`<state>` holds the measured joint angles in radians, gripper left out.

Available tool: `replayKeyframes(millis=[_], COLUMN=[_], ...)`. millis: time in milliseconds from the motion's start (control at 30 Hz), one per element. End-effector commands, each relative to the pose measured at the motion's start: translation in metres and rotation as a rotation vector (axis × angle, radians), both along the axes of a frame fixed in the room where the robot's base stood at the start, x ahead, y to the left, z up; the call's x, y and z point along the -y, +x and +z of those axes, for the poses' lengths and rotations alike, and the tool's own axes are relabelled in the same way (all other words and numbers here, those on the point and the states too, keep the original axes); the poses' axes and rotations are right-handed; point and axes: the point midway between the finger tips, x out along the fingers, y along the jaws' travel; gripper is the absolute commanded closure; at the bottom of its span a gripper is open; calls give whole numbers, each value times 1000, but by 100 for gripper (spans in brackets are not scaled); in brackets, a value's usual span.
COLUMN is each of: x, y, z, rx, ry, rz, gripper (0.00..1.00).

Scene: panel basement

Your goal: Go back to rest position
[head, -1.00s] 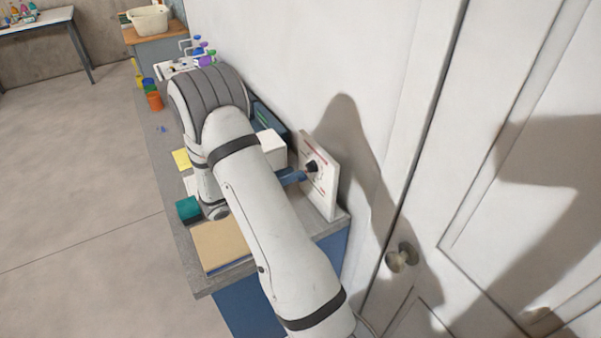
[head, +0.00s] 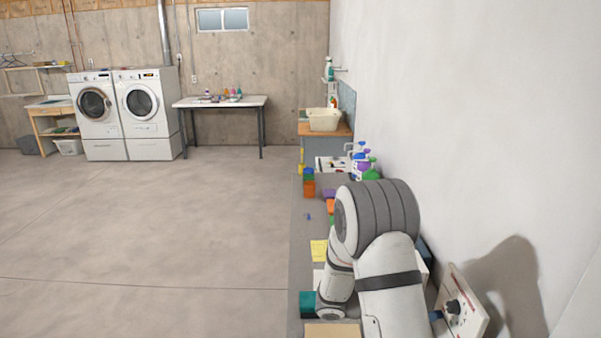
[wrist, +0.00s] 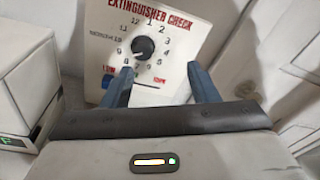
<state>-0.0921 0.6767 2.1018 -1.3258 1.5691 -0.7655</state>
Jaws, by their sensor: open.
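My gripper (wrist: 166,70) is open and empty in the wrist view, its two blue fingers apart in front of the white "Extinguisher Check" panel (wrist: 185,22). A black dial knob (wrist: 143,47) sits on the panel, with numbers around it; it lies just beyond the fingers, and I cannot tell whether they touch the panel. In the head view my arm bends over the bench, and the panel (head: 472,318) with its knob (head: 453,306) shows at the lower right. Only a little blue of my gripper (head: 437,315) shows there, beside the knob.
The grey bench (head: 300,240) runs along the wall with colored blocks (head: 309,188), a yellow note (head: 318,250), a teal block (head: 307,304) and bottles (head: 370,168). A basin (head: 323,119) stands beyond. A white box (wrist: 22,75) is left of my gripper. The floor to the left is clear.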

Motion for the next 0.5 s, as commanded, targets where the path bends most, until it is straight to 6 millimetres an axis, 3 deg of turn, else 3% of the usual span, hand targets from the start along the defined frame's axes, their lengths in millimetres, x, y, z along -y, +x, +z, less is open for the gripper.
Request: replayKeyframes(millis=[33, 200, 500], x=[0, -10, -51], y=[-11, -55, -122], z=[13, 39, 67], rx=[73, 349, 854], ry=[40, 208, 503], rz=[-44, -232, -586], gripper=[46, 46, 46])
